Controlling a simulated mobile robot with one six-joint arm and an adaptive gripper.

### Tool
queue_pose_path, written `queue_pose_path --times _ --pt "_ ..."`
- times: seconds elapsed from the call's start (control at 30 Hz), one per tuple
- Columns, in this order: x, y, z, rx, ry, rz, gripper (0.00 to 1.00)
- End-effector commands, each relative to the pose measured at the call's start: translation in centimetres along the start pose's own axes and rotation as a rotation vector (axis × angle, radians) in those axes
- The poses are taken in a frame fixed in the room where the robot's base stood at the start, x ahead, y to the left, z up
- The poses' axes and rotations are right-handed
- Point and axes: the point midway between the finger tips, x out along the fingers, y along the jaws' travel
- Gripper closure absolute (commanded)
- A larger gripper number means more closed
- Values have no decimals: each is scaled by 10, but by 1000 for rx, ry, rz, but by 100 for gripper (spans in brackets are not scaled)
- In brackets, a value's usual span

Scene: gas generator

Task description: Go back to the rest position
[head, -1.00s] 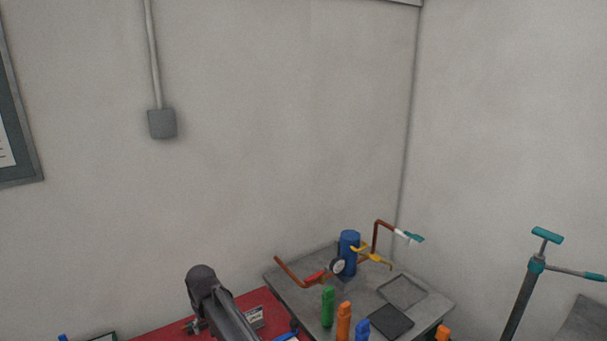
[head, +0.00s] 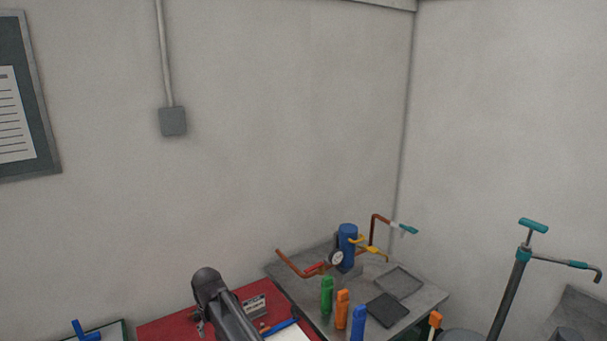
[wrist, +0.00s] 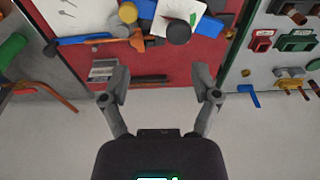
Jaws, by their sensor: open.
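My gripper (wrist: 160,92) is open in the wrist view, its two fingers spread apart with nothing between them. It hangs over the edge of a red work surface (wrist: 185,68), which carries a white sheet, blue items and a hammer-like tool. In the head view my arm rises at the bottom, in front of the red surface (head: 165,328); the gripper itself cannot be made out there.
A grey table (head: 430,296) holds a blue cylinder (head: 347,249) with a gauge and copper pipes, plus green (head: 327,296), orange (head: 342,310) and blue (head: 359,322) bottle-like items. A teal-handled pump (head: 515,275) stands at right.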

Motion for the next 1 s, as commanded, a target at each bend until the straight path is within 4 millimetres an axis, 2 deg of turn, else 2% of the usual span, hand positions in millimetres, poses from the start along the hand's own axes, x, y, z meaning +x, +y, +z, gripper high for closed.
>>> queue_pose_path --times 0.27,0.53,0.8,1.0 --pt "16 33 20 41 -8 5 21" --pt "40 83 56 108 -22 13 21" --pt "80 160 126 227 -47 24 21" --pt "108 209 184 319 -67 29 21"
